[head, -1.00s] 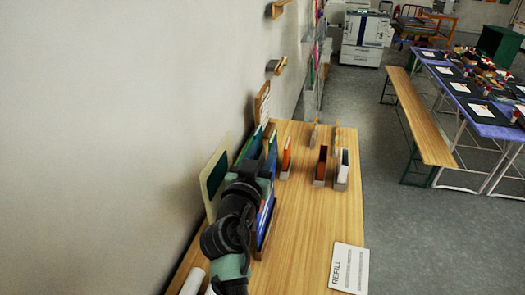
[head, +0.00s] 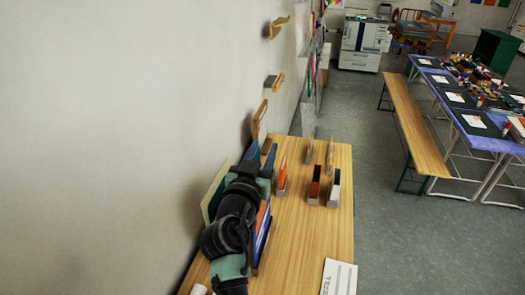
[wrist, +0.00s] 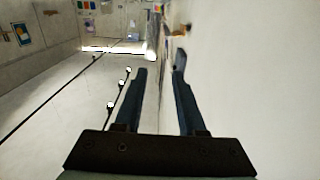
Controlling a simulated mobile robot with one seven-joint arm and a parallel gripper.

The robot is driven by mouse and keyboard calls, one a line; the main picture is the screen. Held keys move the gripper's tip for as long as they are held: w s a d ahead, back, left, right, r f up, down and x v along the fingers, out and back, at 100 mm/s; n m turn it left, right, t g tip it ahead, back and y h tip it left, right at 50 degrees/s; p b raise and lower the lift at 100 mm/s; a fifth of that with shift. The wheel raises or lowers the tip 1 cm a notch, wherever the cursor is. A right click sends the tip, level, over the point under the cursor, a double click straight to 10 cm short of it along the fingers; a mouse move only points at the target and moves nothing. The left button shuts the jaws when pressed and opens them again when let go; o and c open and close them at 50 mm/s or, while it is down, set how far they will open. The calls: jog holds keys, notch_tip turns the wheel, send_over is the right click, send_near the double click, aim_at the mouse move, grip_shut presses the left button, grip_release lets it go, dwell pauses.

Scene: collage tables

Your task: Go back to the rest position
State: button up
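My gripper (head: 262,155) shows in the head view above the left side of the wooden table, close to the wall. In the wrist view my gripper (wrist: 160,68) is open, its two dark fingers apart with nothing between them. My arm hides part of the upright boards and blue folders (head: 262,230) under it.
The wooden table (head: 305,235) holds several small upright card holders (head: 314,184) and a white sign (head: 339,278) at its front. Small wooden shelves (head: 274,82) stick out of the wall on the left. A bench (head: 415,130) and a purple table (head: 484,130) stand right, past open floor.

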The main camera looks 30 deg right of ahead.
dwell(0.4)
jog(key=s+a+r+n+t+y+b, duration=0.25)
jog(key=a+r+t+b, duration=0.45)
jog(key=a+r, duration=0.9)
jog(key=s+a+r+n+t+y+b, duration=0.3)
jog(key=s+a+r+n+t+y, duration=0.4)
jog(key=s+a+r+y, duration=0.4)
jog(key=s+a+r+t, duration=0.1)
jog(key=s+a+r, duration=0.1)
jog(key=s, duration=0.1)
jog(key=shift+s+a, duration=0.3)
jog(key=shift+s, duration=0.1)
